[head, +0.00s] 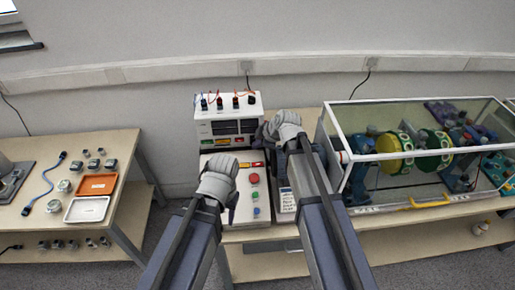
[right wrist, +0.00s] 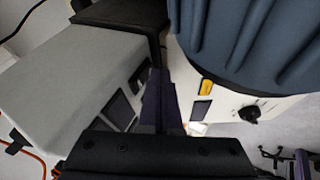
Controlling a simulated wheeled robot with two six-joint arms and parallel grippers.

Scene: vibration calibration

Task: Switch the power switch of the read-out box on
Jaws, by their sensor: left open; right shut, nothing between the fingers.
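A white box with dark display windows (head: 233,127) and several plugged leads on top stands at the back of the middle bench; it may be the read-out box. My right gripper (head: 272,130) is just right of it. In the right wrist view its shut, empty fingers (right wrist: 160,90) lie between a grey box with dark panels (right wrist: 75,75) and a white panel (right wrist: 285,118). That panel carries a yellow label, a dark rectangular part and a black knob (right wrist: 249,113). I cannot tell which part is the power switch. My open left gripper (head: 222,195) is over the white control panel (head: 245,205).
The control panel has a red button (head: 254,178) and smaller buttons. A glass-walled case (head: 400,105) with green and yellow drums stands at right. The left bench (head: 125,150) holds an orange tray (head: 97,184), a white tray (head: 87,209) and small devices. A blue-grey ribbed thing fills the wrist view's upper right.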

